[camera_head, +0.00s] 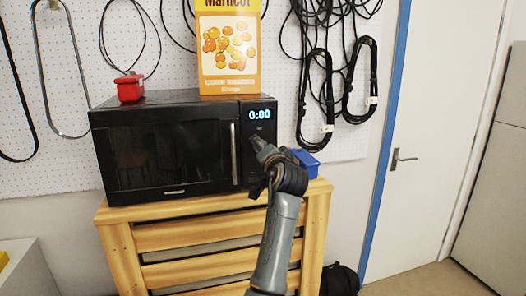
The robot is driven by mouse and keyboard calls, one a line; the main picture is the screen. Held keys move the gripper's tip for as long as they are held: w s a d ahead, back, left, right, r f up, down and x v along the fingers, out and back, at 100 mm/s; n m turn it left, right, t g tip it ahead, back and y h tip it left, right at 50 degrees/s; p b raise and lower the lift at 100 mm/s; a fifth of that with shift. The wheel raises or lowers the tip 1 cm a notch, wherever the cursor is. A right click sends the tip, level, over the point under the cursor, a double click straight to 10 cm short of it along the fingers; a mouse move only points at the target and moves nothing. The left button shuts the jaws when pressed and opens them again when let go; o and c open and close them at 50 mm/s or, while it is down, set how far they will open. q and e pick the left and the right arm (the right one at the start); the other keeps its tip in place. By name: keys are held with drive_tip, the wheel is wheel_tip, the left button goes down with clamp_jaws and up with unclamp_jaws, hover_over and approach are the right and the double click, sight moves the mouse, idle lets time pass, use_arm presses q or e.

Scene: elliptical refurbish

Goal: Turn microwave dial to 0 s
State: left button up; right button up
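The black microwave (165,150) stands on a wooden slatted stand, its door closed. Its lit display (260,114) reads 0:00 in blue. The dial is on the panel below the display; it is small, dark and partly hidden by my gripper, so its angle is unclear. My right gripper (257,143) is at the control panel, pointing up and left, close to the dial area. I cannot tell whether it touches the dial or whether its fingers are open. My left gripper is out of view.
A red container (130,88) and an orange-yellow box (229,50) stand on the microwave. A blue item (305,158) sits at the stand's right end. Black cables (318,95) hang on the pegboard wall. A white door (425,140) is at right.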

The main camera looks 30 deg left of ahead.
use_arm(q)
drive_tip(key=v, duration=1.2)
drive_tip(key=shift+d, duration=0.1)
